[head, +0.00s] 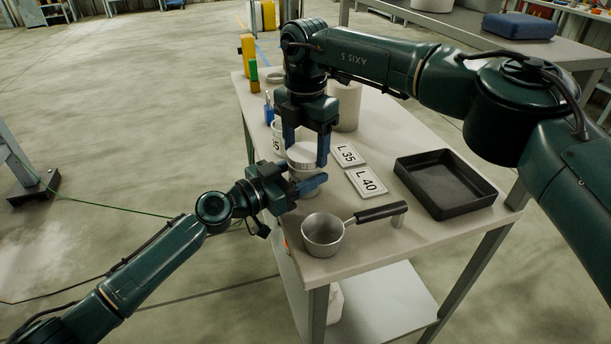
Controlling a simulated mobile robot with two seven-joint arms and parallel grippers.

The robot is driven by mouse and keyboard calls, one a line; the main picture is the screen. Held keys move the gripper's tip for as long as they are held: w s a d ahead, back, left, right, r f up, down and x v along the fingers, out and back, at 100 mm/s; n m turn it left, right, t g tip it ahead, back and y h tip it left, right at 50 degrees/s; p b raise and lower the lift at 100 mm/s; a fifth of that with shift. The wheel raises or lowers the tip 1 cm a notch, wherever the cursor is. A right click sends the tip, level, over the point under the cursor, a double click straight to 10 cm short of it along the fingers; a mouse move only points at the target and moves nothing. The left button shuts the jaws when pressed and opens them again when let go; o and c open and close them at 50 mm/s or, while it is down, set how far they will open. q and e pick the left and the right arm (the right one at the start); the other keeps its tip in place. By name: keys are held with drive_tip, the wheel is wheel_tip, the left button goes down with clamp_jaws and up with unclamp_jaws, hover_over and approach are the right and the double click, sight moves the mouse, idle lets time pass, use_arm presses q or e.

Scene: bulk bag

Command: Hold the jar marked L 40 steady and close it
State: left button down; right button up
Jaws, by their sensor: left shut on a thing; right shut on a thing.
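A pale jar (303,177) stands near the table's left edge, its marking hidden from this view. Its silver lid (302,154) is at the jar's mouth; I cannot tell how tightly it sits. My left gripper (306,186) comes in from the left and is shut on the jar's body, low down. My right gripper (306,152) points down from above and is shut on the lid, with a finger on either side. A card reading L 40 (366,183) and a card reading L 35 (345,154) lie to the right of the jar.
A saucepan (322,240) with a black handle stands in front of the jar. A black tray (440,207) is at the right of the table (405,240). Another jar (276,140), partly hidden, and a grey canister (346,108) stand behind.

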drive_tip(key=m, duration=0.3)
drive_tip(key=shift+m, duration=0.4)
drive_tip(key=o, duration=1.2)
drive_tip(key=shift+c, duration=0.2)
drive_tip(key=shift+r, duration=0.1)
use_arm(q)
drive_tip(key=shift+c, duration=2.1)
unclamp_jaws()
use_arm(e)
wheel_tip(320, 180, up, 12)
use_arm(q)
drive_tip(key=shift+s+a, duration=0.1)
